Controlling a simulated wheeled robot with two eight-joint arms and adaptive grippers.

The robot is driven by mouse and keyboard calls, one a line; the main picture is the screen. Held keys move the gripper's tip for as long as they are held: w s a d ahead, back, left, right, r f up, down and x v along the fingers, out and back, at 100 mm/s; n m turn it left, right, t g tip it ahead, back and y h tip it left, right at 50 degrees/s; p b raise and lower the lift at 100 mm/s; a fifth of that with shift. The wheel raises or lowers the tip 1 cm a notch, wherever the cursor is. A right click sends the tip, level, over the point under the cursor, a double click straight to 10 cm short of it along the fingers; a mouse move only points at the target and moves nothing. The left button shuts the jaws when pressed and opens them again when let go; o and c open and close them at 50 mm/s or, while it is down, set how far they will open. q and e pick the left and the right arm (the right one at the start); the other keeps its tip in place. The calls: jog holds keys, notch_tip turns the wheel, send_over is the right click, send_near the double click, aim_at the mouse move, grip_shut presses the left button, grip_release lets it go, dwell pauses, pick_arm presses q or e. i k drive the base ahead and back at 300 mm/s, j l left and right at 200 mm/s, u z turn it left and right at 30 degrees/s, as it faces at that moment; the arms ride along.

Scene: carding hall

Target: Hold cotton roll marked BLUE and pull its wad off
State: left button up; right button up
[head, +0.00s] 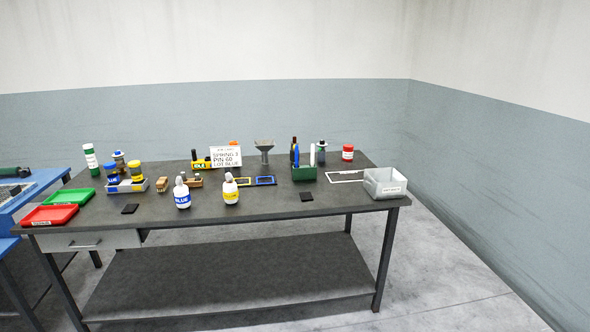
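The cotton roll marked BLUE (182,191) stands upright near the front edge of the dark table, left of the middle. It is white with a blue label band, and a small pale grey wad (181,178) shows at its top. A similar white roll with a yellow label (230,188) stands upright to its right, apart from it. Neither of my grippers is in view, and nothing touches the BLUE roll.
Red (49,215) and green (69,197) trays lie at left. A grey bin (385,184) stands at right.

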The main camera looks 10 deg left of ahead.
aim_at(182, 195)
jog(key=i+l+u, duration=0.1)
jog(key=i+u, duration=0.3)
jog(key=i, duration=0.15)
jog(key=i+l+u, duration=0.3)
jog(key=i+u, duration=0.15)
jog(key=i+l+u, duration=0.4)
jog(key=i+l, duration=0.1)
jog(key=i, duration=0.05)
